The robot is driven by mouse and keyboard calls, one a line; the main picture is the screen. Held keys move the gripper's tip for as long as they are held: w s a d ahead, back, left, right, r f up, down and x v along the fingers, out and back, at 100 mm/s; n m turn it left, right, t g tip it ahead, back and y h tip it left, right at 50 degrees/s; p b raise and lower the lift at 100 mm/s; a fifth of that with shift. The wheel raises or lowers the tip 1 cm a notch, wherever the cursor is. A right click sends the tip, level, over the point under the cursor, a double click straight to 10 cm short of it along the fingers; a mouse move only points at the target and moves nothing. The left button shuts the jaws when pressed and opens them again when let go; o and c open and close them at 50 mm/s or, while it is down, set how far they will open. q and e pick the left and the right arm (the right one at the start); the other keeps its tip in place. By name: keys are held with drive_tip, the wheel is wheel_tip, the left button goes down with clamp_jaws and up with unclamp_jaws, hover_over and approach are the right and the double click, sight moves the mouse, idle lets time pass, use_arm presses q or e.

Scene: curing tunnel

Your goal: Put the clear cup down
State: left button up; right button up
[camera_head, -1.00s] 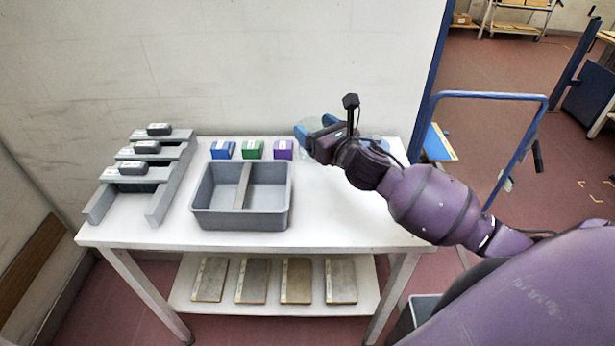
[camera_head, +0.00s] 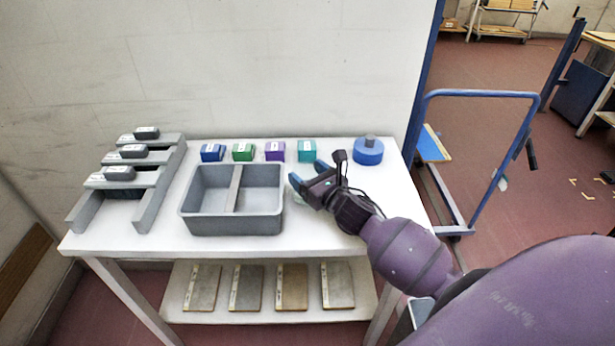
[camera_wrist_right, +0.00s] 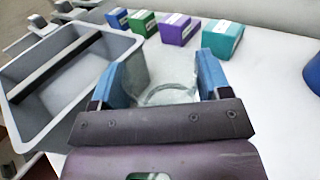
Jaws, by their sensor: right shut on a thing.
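The clear cup (camera_wrist_right: 165,72) shows in the right wrist view between the two blue fingers of my right gripper (camera_wrist_right: 168,78). The fingers are shut on its sides. In the head view my right gripper (camera_head: 308,179) is over the white table (camera_head: 318,224), just right of the grey divided bin. The cup is hard to make out there. I cannot tell whether its base touches the table. My left gripper is not in view.
The grey bin (camera_head: 205,222) stands left of my gripper. Blue (camera_head: 212,152), green (camera_head: 243,152), purple (camera_head: 275,151) and teal (camera_head: 307,151) boxes line the back. A blue round object (camera_head: 368,151) stands back right. A grey stepped rack (camera_head: 150,200) is at left.

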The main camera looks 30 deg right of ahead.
drive_tip(key=shift+f, duration=0.35)
drive_tip(key=o, duration=1)
drive_tip(key=shift+r, duration=0.1)
drive_tip(key=shift+s, duration=0.15)
drive_tip(key=s, duration=0.7)
drive_tip(key=s+d, duration=0.1)
drive_tip(key=s, duration=0.3)
drive_tip(key=shift+s, duration=0.35)
